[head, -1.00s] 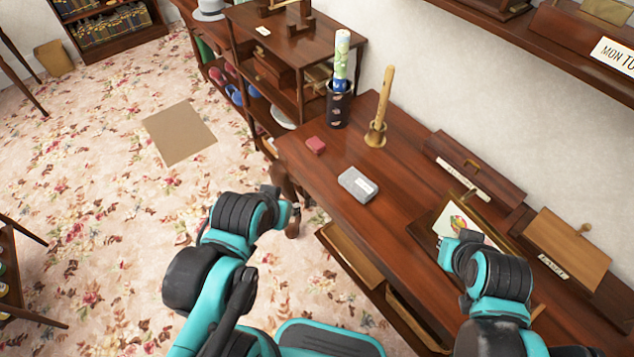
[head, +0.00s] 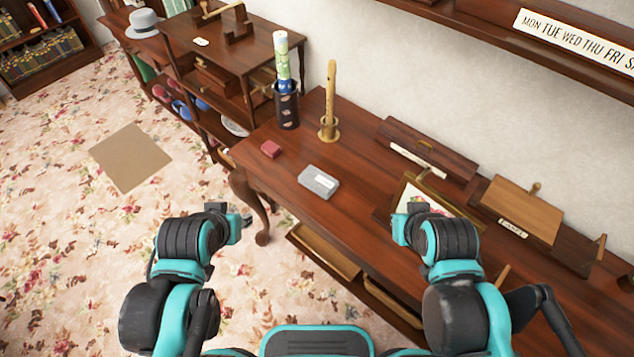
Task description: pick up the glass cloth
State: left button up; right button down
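Nothing in the head view is clearly a glass cloth. I cannot tell whether either one is the cloth. My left gripper (head: 244,226) is mostly hidden by its wrist, above the floor left of the desk. My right gripper (head: 402,222) is mostly hidden behind its wrist, over the desk's front part near a framed picture (head: 415,203). I cannot see the fingers of either well enough to judge their opening.
A dark cup (head: 287,110) with a patterned cylinder and a recorder on a stand (head: 329,105) stand at the desk's back left. A wooden box (head: 520,210) is at right. Drawers (head: 323,252) stand open below. A shelf unit (head: 245,50) is beyond the desk.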

aim_at(321, 184)
jog(key=i+j+z, duration=0.25)
jog(key=j+z, duration=0.25)
jog(key=j, duration=0.15)
jog(key=i+j+z, duration=0.25)
jog(key=j, duration=0.15)
jog(key=k, duration=0.1)
